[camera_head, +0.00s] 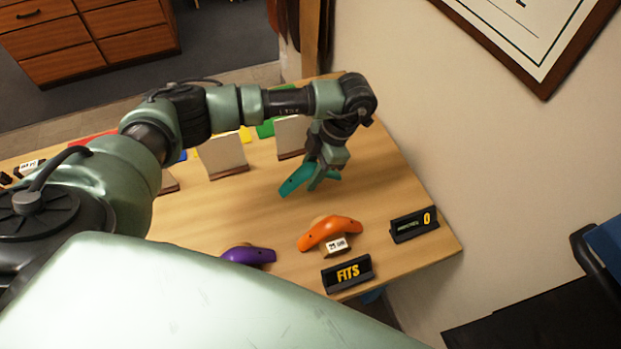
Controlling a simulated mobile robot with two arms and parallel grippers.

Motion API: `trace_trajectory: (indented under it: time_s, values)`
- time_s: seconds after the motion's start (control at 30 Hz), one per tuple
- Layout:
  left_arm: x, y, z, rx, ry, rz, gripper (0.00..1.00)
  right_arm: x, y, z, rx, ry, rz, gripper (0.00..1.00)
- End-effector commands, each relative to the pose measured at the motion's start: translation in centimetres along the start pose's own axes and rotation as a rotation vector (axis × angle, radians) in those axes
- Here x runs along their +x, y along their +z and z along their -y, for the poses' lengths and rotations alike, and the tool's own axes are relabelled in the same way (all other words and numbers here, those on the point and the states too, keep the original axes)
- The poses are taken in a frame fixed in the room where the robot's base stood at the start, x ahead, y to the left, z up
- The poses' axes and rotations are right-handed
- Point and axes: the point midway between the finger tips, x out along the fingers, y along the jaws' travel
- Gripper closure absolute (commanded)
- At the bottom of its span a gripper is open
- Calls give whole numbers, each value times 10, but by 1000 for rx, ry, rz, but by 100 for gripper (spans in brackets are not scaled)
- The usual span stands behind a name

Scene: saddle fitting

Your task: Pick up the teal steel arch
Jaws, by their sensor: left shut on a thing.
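The teal steel arch (294,181) is at my left gripper (321,178), above or at the surface of the wooden table; I cannot tell whether it touches the wood. The left gripper points down and is shut on the arch, whose right part is partly hidden by the fingers. My left arm reaches across the table from the left. My right gripper is not in view.
An orange arch (330,231) and a purple arch (249,255) lie near the front of the table (385,180). A FITS sign (347,273) and a counter reading 0 (414,225) stand nearby. Pale upright panels (223,156) stand behind. A wall bounds the right.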

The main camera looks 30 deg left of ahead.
Motion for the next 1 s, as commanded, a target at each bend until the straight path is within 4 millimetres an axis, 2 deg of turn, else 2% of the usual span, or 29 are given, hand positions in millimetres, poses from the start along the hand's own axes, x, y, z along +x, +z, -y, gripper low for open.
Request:
trace_trajectory:
  time_s: [0.23,0.3,0.5,0.73,1.0]
  values:
    - [-59,-23,-1,1,6,8,100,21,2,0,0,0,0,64]
    - [-84,-33,-2,-2,9,8,100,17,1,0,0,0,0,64]
    - [-129,-52,-2,-2,7,5,100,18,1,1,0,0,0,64]
    - [-156,-64,-1,-2,3,2,100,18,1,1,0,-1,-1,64]
    - [-162,-67,0,23,11,1,100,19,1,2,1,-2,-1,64]
